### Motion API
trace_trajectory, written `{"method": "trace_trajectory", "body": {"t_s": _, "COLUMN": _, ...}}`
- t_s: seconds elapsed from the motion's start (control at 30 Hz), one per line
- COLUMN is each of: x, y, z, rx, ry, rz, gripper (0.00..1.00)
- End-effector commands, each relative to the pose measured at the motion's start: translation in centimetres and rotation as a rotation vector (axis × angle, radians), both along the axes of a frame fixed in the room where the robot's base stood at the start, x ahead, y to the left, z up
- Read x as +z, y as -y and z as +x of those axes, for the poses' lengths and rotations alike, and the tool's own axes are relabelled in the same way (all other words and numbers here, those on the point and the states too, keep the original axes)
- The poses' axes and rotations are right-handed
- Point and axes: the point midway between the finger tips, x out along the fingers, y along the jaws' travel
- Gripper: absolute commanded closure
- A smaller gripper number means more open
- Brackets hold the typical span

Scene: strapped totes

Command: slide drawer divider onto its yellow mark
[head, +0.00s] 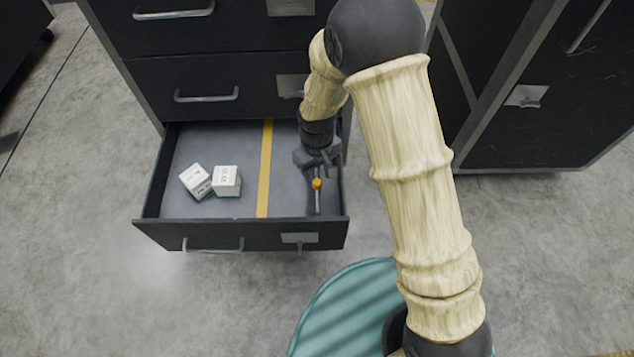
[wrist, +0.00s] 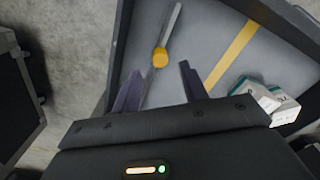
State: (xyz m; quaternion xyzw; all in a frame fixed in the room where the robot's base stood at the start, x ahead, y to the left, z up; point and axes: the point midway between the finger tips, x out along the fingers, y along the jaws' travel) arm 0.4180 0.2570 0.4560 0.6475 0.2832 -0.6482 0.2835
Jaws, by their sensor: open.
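The open drawer (head: 200,234) has a grey floor with a yellow mark (head: 265,170) running front to back across it. The drawer divider (head: 318,202) is a thin grey bar with an orange-yellow knob, standing right of the mark, near the drawer's right side. In the wrist view the divider (wrist: 173,32) and its knob lie ahead of my gripper (wrist: 158,80), and the yellow mark (wrist: 236,50) is to their right. My gripper (head: 318,172) is open above the drawer, its fingers apart with the knob just beyond and between them. I see no contact with the knob.
Two white boxes (head: 212,181) lie in the drawer left of the yellow mark. Closed drawers (head: 215,80) of the same cabinet rise behind. Another dark cabinet (head: 560,110) stands at the right. The drawer floor between divider and mark is clear.

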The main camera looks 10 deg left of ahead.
Motion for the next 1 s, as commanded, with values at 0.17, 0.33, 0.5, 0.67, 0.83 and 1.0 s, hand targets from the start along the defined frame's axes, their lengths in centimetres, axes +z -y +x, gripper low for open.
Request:
{"method": "trace_trajectory", "body": {"t_s": 0.17, "x": -3.5, "y": 0.0, "z": 0.0, "rx": -0.001, "ry": -0.001, "rz": -0.001, "gripper": 0.57}}
{"method": "trace_trajectory", "body": {"t_s": 0.33, "x": -5.0, "y": 0.0, "z": 0.0, "rx": -0.001, "ry": 0.001, "rz": 0.001, "gripper": 0.57}}
{"method": "trace_trajectory", "body": {"t_s": 0.5, "x": -5.1, "y": 0.0, "z": 0.0, "rx": -0.001, "ry": 0.001, "rz": 0.001, "gripper": 0.57}}
{"method": "trace_trajectory", "body": {"t_s": 0.67, "x": -5.1, "y": 0.0, "z": 0.0, "rx": -0.001, "ry": 0.001, "rz": 0.001, "gripper": 0.59}}
{"method": "trace_trajectory", "body": {"t_s": 0.83, "x": -5.0, "y": 0.0, "z": 0.0, "rx": -0.001, "ry": 0.001, "rz": 0.001, "gripper": 0.92}}
{"method": "trace_trajectory", "body": {"t_s": 1.0, "x": -5.0, "y": 0.0, "z": 0.0, "rx": -0.001, "ry": 0.001, "rz": 0.001, "gripper": 1.00}}
